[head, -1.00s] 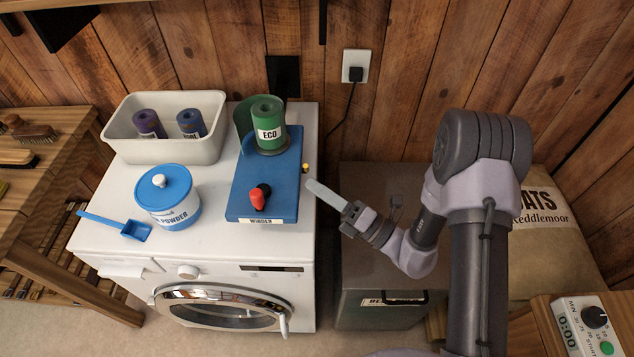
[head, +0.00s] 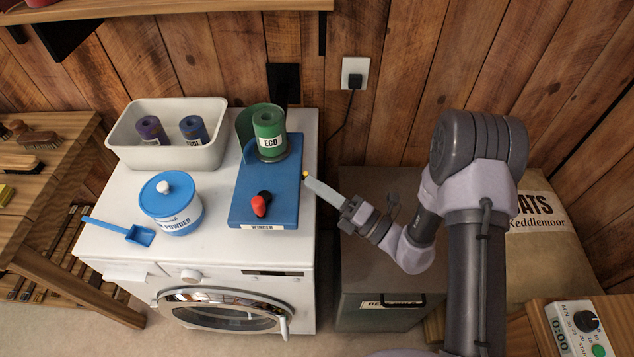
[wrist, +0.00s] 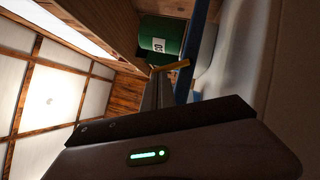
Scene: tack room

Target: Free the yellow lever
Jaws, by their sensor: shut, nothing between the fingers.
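The blue winder (head: 262,205) lies on the white washing machine, with a green ECO roll (head: 268,128) at its back and a red knob (head: 259,206) near its front. The small yellow lever (head: 305,174) sticks out at the winder's right edge; the wrist view shows it as a short yellow bar (wrist: 171,66) by the fingertips. My gripper (head: 309,181) is shut and empty, its tips right at the lever. I cannot tell whether they touch it. The lever's base is partly hidden in the wrist view.
A white bin (head: 165,158) with two rolls, a blue powder tub (head: 171,205) and a blue scoop (head: 138,235) stand left of the winder. A dark lidded bin (head: 385,280) is below my arm. A cord hangs from the wall socket (head: 355,72).

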